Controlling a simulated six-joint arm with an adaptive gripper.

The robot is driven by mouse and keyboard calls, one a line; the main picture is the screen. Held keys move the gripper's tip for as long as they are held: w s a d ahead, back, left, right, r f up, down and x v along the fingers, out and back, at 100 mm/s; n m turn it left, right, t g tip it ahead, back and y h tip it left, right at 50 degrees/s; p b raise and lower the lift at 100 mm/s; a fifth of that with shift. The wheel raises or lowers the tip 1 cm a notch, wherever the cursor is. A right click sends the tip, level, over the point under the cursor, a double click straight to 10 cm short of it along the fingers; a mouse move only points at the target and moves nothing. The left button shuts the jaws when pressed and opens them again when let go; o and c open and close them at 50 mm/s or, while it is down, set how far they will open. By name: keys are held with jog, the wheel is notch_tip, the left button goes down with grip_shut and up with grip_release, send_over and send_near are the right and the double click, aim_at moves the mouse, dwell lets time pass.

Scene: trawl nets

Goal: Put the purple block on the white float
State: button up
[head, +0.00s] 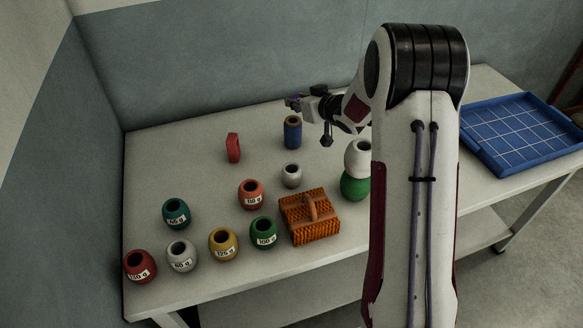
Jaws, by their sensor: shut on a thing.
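My gripper (297,102) is at the back middle of the table and points left. It is shut on the small purple block (290,102), which shows only in part at its fingertips, above the top of a blue cylinder. Whether the block touches the cylinder, I cannot tell. A plain white float (291,176) stands alone near the middle of the table, in front of the gripper. Another white float (357,158) sits on top of a green float (354,187), partly hidden by my arm. A third, whitish float with a label (181,257) stands at the front left.
The blue cylinder (292,134) and a red piece (233,148) stand at the back. Several labelled coloured floats, one of them orange (250,194), stand at the front left. An orange brush (310,223) lies front middle. A blue gridded tray (513,137) is at the right. The back left is clear.

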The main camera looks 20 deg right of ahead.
jog(key=shift+n+y, duration=0.3)
jog(key=s, duration=0.5)
jog(key=shift+s+f, duration=0.3)
jog(key=n+y, duration=0.2)
send_over(292, 168)
jog(key=shift+f+g, duration=0.4)
jog(key=shift+f, duration=0.3)
jog(key=shift+f, duration=2.95)
jog(key=shift+f, duration=0.1)
jog(key=shift+f, duration=1.95)
jog(key=shift+f, duration=0.15)
